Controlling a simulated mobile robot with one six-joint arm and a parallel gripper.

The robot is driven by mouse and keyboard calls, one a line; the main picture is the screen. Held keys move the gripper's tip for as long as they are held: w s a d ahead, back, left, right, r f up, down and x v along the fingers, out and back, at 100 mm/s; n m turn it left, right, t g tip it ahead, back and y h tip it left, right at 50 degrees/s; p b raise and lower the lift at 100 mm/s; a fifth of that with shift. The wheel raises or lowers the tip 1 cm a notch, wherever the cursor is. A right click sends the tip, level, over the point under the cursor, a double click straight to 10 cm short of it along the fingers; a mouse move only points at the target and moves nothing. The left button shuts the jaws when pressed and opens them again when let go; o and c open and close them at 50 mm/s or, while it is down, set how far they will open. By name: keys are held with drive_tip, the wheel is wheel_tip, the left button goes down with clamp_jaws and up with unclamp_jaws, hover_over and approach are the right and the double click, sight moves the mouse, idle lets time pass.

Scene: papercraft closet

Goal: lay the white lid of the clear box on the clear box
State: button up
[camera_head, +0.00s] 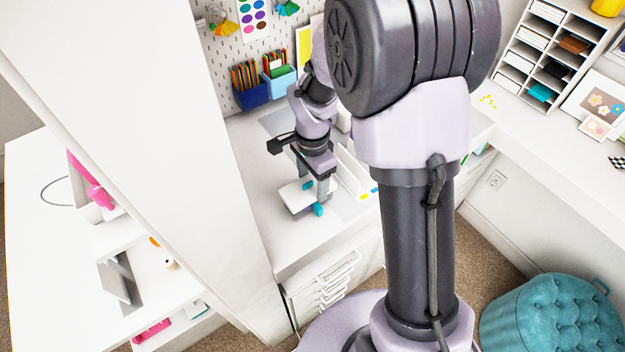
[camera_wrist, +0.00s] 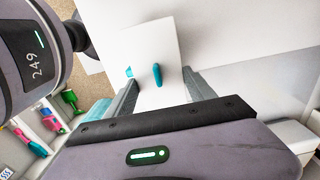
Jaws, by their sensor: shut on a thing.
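My gripper (camera_head: 314,190) points down over the white desk top in the head view. Its two fingers are set wide on either side of a flat white lid (camera_head: 294,197) and are shut on it. In the wrist view the lid (camera_wrist: 150,42) lies between the fingers of my gripper (camera_wrist: 161,78) and reaches out beyond them. A teal oblong piece (camera_wrist: 157,75) shows at the lid between the fingers, and a smaller teal bit is at its left edge. I cannot make out the clear box in either view. I cannot tell whether the lid touches anything below.
White upright dividers (camera_head: 352,172) stand on the desk just right of my gripper. Blue pencil holders (camera_head: 250,95) hang on the pegboard behind. A tall white panel (camera_head: 150,130) is at the left. The desk front (camera_head: 300,240) is clear. A teal pouf (camera_head: 550,315) stands on the floor.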

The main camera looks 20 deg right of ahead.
drive_tip(key=o, duration=1.4)
drive_tip(key=shift+c, duration=0.2)
wheel_tip(320, 180, up, 12)
drive_tip(key=p, duration=0.4)
wheel_tip(320, 180, up, 6)
drive_tip(key=n+t, duration=0.1)
drive_tip(key=n, duration=0.1)
hover_over(313, 180)
drive_tip(key=s+a, duration=0.1)
drive_tip(key=s, duration=0.2)
drive_tip(key=s+a+r+n+t+y, duration=0.1)
drive_tip(key=s+r+n+t, duration=0.1)
drive_tip(key=s, duration=0.6)
drive_tip(key=s+a+r+n+t+y, duration=0.1)
drive_tip(key=s+a+r+n+t, duration=0.1)
drive_tip(key=s+r+n, duration=0.2)
drive_tip(key=s+n, duration=0.2)
drive_tip(key=s, duration=0.2)
drive_tip(key=shift+r+t, duration=0.25)
drive_tip(key=shift+t, duration=0.15)
